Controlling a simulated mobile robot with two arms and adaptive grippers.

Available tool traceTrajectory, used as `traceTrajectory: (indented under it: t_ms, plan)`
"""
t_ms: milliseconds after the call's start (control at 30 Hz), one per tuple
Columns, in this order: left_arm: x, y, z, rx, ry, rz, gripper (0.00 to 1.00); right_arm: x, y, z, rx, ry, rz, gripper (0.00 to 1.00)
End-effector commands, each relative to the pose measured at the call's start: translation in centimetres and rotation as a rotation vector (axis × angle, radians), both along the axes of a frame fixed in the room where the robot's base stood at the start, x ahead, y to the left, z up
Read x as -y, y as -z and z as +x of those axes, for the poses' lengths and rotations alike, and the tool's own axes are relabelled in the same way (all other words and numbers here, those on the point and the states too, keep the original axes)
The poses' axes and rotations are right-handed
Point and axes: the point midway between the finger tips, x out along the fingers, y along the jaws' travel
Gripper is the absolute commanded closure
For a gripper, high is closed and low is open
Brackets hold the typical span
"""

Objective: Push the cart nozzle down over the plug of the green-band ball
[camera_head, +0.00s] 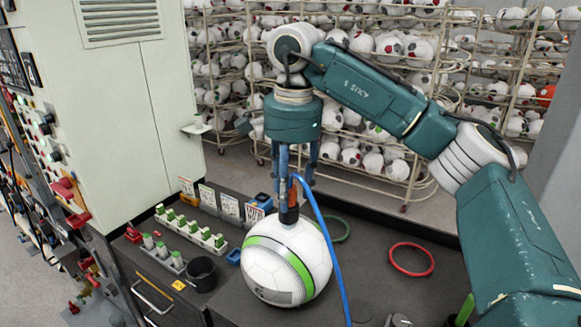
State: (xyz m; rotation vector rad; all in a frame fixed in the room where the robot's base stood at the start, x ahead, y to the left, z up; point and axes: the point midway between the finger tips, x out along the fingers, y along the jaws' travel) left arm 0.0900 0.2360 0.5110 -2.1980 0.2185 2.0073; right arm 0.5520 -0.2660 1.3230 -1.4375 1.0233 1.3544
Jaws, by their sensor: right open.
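The green-band ball (262,275), white with a bright green stripe, sits on the dark bench top. The nozzle (291,198), orange-brown with a black lower end, stands upright at the top of the ball; the black end appears to touch it. The plug is hidden beneath the nozzle. A blue hose (325,235) loops from the nozzle and runs down in front of the ball's right side. My right gripper (296,178) points down from above, open, with its fingers around the nozzle's upper part. My left gripper is not in view.
Left of the ball are a rack of green-topped pieces (190,227), a black cup (202,274) and label cards (207,196). A red ring (411,259) and a green ring (338,229) lie to the right. Ball-filled racks (385,152) stand behind; a control cabinet is left.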

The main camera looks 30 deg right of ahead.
Motion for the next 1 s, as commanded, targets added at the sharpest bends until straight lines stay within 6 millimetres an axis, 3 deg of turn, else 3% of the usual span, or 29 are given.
traceTrajectory:
  t_ms: [300, 500, 700, 1000]
  plan:
    - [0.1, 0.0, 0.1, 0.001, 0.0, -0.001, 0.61, 0.0, -6.3, -0.3, 0.007, 0.002, -0.001, 0.56]
    - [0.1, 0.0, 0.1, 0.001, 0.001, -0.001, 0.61, 0.0, -9.5, -0.6, 0.003, 0.001, 0.0, 0.56]
    - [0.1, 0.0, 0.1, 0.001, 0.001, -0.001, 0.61, 0.1, -10.9, -0.7, 0.002, 0.0, 0.0, 0.56]
    - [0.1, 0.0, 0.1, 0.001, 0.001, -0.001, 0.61, 0.1, -11.1, -0.7, 0.0, -0.001, 0.001, 0.56]
